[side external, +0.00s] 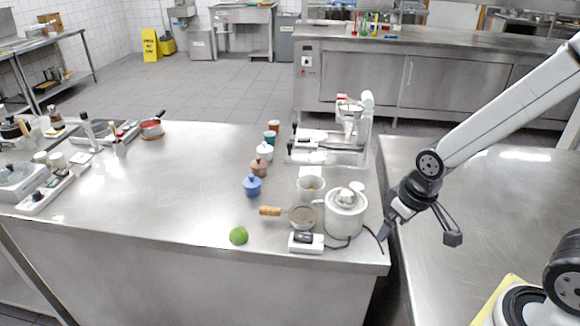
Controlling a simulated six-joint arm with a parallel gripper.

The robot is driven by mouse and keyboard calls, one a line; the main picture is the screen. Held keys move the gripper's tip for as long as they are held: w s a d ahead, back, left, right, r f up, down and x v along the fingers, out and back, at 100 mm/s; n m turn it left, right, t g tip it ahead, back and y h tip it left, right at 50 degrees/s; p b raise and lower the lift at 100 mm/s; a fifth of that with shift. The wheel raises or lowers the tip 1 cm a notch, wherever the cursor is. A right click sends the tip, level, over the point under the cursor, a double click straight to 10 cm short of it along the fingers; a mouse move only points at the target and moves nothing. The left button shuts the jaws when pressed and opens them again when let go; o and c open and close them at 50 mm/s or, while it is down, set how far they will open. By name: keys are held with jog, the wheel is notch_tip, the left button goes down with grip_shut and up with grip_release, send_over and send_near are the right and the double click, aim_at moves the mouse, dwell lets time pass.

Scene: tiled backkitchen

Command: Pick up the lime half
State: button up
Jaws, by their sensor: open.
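The lime half (238,236) is a small green dome on the steel table (150,215), close to its front edge. It stands alone, left of a wooden-handled strainer. My gripper (422,240) is on the right, past the table's right end, with its two fingers spread wide and nothing between them. It is well to the right of the lime half, with the juicer between them in the picture. The lime's underside is hidden.
A white citrus juicer (345,215) with a cord, a strainer (302,217) and a small scale (306,243) stand right of the lime. Small lidded pots, including a blue one (252,187), stand behind. The table left of the lime is clear.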

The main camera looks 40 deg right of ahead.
jog(key=shift+w, duration=0.1)
dwell(0.4)
jog(key=n+y, duration=0.4)
jog(key=n, duration=0.8)
send_near(241, 229)
notch_tip(241, 229, down, 2)
jog(key=w, duration=0.1)
jog(key=shift+w+a+f+g, duration=0.1)
jog(key=shift+a+f+g, duration=0.05)
jog(key=shift+a+f, duration=0.4)
jog(key=shift+w+a+f+g, duration=0.15)
jog(key=shift+a+f, duration=0.2)
jog(key=shift+f, duration=0.3)
jog(key=shift+f, duration=0.1)
jog(key=shift+x, duration=2.55)
jog(key=c, duration=1)
jog(key=shift+c, duration=0.2)
